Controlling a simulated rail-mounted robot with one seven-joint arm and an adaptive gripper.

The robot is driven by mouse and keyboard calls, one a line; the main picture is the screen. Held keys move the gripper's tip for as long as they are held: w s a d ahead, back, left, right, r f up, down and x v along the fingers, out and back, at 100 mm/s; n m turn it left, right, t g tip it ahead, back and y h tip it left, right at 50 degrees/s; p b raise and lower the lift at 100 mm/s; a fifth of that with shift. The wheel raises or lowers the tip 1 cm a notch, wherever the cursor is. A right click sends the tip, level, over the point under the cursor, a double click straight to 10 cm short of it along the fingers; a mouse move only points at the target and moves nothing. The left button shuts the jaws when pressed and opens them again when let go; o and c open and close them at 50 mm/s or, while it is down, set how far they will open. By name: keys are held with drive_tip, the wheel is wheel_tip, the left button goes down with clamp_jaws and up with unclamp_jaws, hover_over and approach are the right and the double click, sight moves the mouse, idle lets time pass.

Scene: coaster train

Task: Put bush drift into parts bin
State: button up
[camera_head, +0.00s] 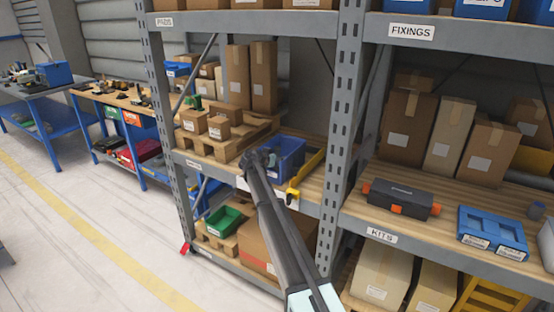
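An open blue bin (293,158), which looks like the parts bin, stands on the middle shelf of the left bay. My gripper (268,156) is at the bin's left side, seen from behind and partly overlapping it. A small teal-grey patch shows by the fingertips. I cannot tell whether it is the bush drift, part of my gripper or something in the bin. The fingers are dark and too small to show whether they are open or shut. I cannot pick out the bush drift with certainty.
Cartons on a pallet (232,142) stand left of the bin. A yellow tray edge (309,174) lies to its right, with a yellow-and-black tool (293,195) at the shelf front. A grey upright (345,130) separates the right bay, which holds a dark toolbox (400,198) and blue case (492,232).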

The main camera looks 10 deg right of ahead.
drive_tip(key=shift+r, duration=0.15)
drive_tip(key=shift+s+a, duration=0.2)
drive_tip(key=shift+s, duration=0.1)
drive_tip(key=b+v, duration=0.2)
drive_tip(key=v, duration=0.9)
drive_tip(key=shift+a+r, duration=0.1)
drive_tip(key=shift+r, duration=0.05)
drive_tip(key=s+d+f+n+g+y, duration=0.1)
drive_tip(key=s+f+n+g+y, duration=0.25)
drive_tip(key=s+f, duration=1.4)
drive_tip(key=s+d+f+n+g+y, duration=0.2)
drive_tip(key=s+f+n+g, duration=0.3)
drive_tip(key=s+f, duration=1.3)
drive_tip(key=s+f+g+y, duration=0.1)
drive_tip(key=s+f, duration=0.5)
drive_tip(key=s, duration=0.8)
drive_tip(key=s+d+f+g+y, duration=0.1)
drive_tip(key=s+f+g, duration=0.3)
drive_tip(key=s, duration=1.1)
drive_tip(key=s+d+f+g+y, duration=0.1)
drive_tip(key=s+f+g, duration=0.2)
drive_tip(key=s+f, duration=0.5)
drive_tip(key=s, duration=0.6)
drive_tip(key=shift+s+f, duration=0.2)
drive_tip(key=shift+s, duration=0.15)
